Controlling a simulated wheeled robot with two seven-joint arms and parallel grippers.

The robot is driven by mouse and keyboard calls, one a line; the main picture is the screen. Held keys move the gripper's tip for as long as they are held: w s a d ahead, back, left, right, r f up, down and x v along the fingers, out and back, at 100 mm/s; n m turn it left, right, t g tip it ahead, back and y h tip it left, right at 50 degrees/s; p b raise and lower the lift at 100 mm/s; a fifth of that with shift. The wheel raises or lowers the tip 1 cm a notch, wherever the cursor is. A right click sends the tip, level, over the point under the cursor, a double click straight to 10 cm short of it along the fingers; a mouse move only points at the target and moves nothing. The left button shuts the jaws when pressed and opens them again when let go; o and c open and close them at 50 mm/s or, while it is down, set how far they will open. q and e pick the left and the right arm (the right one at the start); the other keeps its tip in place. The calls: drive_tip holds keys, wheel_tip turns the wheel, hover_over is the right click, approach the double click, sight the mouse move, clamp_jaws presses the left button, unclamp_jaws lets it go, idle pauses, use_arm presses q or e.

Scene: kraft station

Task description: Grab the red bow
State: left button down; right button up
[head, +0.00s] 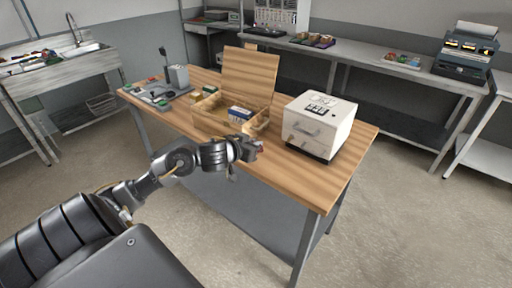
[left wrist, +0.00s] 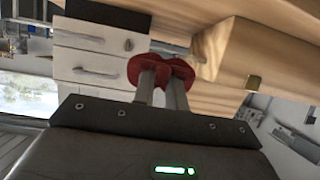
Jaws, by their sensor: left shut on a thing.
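The red bow (left wrist: 160,72) shows in the left wrist view, between and just past the fingertips of my left gripper (left wrist: 162,84). The gripper is shut on it. In the head view, my left gripper (head: 250,150) is at the front edge of the wooden table, in front of the open wooden box (head: 212,118). Only a small red patch of the bow (head: 260,148) shows there, at the fingertips. My right gripper is in neither view.
A sink counter (head: 60,64) and a long bench (head: 350,56) stand behind.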

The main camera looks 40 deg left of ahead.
use_arm(q)
drive_tip(key=s+d+r+p, duration=0.1)
drive_tip(key=s+d+r, duration=0.2)
drive_tip(key=s, duration=0.4)
drive_tip(key=shift+s+d+r, duration=0.4)
drive_tip(key=shift+d, duration=0.2)
